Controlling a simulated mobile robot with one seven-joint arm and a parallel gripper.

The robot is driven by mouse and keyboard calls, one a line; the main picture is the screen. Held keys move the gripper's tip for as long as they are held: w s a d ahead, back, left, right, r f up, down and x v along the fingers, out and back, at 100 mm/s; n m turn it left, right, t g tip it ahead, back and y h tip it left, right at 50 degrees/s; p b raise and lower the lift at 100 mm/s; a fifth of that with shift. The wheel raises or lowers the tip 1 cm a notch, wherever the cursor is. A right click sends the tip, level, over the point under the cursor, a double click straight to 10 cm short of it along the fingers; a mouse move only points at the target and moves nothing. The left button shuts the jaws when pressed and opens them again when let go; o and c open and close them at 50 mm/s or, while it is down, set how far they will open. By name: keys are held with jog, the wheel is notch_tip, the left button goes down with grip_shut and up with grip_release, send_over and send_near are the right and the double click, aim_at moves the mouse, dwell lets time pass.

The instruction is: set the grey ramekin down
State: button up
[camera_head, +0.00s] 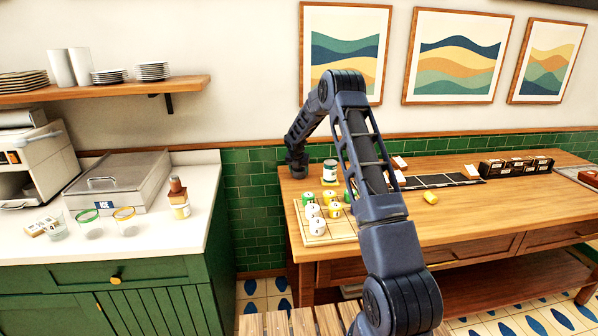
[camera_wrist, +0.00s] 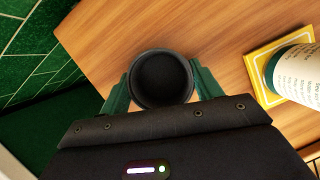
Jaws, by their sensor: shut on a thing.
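The grey ramekin (camera_wrist: 162,82) looks dark and round in the wrist view, its open mouth facing the camera. My gripper (camera_wrist: 162,88) is shut on it, with a green finger on each side. Wooden tabletop (camera_wrist: 200,28) shows beyond it; whether its base touches the wood I cannot tell. In the head view my gripper (camera_head: 297,165) is at the back left corner of the wooden table (camera_head: 470,212). The ramekin cannot be made out there.
A labelled can (camera_wrist: 300,75) stands on a yellow coaster (camera_wrist: 258,72), right of the ramekin. A board (camera_head: 335,236) with several small white, yellow and green pieces lies in front. A green-tiled wall (camera_wrist: 35,40) is close on the left. A yellow piece (camera_head: 431,198) lies mid-table.

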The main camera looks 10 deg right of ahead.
jog(key=o, duration=1)
jog(key=shift+f, duration=0.1)
jog(key=v, duration=1.2)
jog(key=s+d+r+m, duration=0.4)
jog(key=s+r+m, duration=0.3)
jog(key=s+r, duration=0.55)
jog(key=s+d+r+m, duration=0.3)
jog(key=s+r+m, duration=0.55)
jog(key=s, duration=0.65)
jog(key=s+d+m, duration=0.1)
jog(key=s+m, duration=0.4)
jog(key=s, duration=0.6)
jog(key=s+d+f+m+y, duration=0.1)
jog(key=s+m, duration=0.4)
jog(key=s, duration=0.6)
jog(key=s+m, duration=0.6)
jog(key=s, duration=0.5)
jog(key=shift+s+d+f+y, duration=0.15)
jog(key=shift+d+f+y, duration=0.15)
jog(key=shift+d+y, duration=0.1)
